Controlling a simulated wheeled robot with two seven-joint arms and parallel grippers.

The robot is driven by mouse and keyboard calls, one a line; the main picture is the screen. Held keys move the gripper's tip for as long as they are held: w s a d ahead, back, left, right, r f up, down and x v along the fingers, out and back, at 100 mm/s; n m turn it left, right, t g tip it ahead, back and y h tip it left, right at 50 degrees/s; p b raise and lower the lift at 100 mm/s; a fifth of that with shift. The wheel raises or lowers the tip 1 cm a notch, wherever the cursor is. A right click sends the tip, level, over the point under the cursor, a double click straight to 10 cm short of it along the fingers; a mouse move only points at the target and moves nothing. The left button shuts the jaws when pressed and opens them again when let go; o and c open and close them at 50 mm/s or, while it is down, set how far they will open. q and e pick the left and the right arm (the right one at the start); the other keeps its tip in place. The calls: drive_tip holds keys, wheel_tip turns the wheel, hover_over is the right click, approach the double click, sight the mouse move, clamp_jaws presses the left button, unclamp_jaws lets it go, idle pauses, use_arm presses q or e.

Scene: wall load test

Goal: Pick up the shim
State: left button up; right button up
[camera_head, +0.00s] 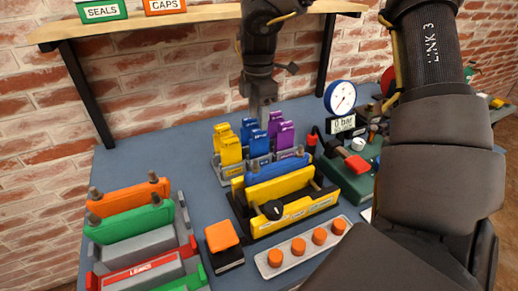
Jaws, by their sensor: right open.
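My right gripper (263,108) points down above and behind a grey rack (230,178) on the blue bench; the picture is too small to show a gap between its fingers. Yellow tabs (230,151), blue tabs (259,143) and purple tabs (285,135) stand upright in this rack. They look like shims, but their labels are too small to read, so I cannot tell which one the task means. The gripper's tips are close to the blue tabs; I cannot tell whether they touch. Nothing is seen held. My left gripper is not in view.
A fixture with a yellow block (281,184) stands in front of the rack. A gauge (340,97) and a green unit (348,178) are at the right. Orange and green plates (129,223) stand left. A shelf (190,17) is above. The bench's back left is clear.

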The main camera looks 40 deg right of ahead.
sight(259, 140)
wheel_tip(259, 140, down, 3)
drive_tip(key=shift+d+f, duration=0.1)
drive_tip(key=shift+f, duration=0.55)
wheel_tip(259, 140, down, 4)
drive_tip(key=shift+w+d+r+p, duration=0.1)
drive_tip(key=shift+d+r+p, duration=0.05)
drive_tip(key=shift+p, duration=0.25)
drive_tip(key=shift+f, duration=0.35)
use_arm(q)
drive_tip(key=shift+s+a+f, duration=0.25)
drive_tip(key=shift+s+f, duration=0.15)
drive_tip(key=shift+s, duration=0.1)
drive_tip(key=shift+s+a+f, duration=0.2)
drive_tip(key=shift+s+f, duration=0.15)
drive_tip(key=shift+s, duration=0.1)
use_arm(e)
clamp_jaws()
